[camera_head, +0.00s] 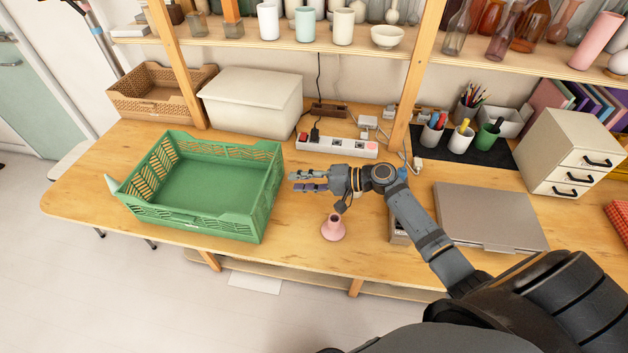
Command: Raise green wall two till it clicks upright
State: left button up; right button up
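A green slatted crate (190,222) stands on the left part of the wooden table. Its slatted left wall (160,165) and its far wall (228,150) look raised around the flat green floor. The near and right sides are also up, though I cannot tell whether each wall is fully upright or latched. No label shows which wall is number two. My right gripper (306,181) is right of the crate, apart from it, with fingers pointing left. A gap shows between its fingers, and it is empty. My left gripper is not in view.
A closed laptop (488,215) lies to the right.

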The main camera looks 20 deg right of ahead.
jog(key=v, duration=0.5)
jog(key=shift+s+d+r, duration=0.1)
jog(key=shift+s+d, duration=0.05)
jog(key=shift+d, duration=0.1)
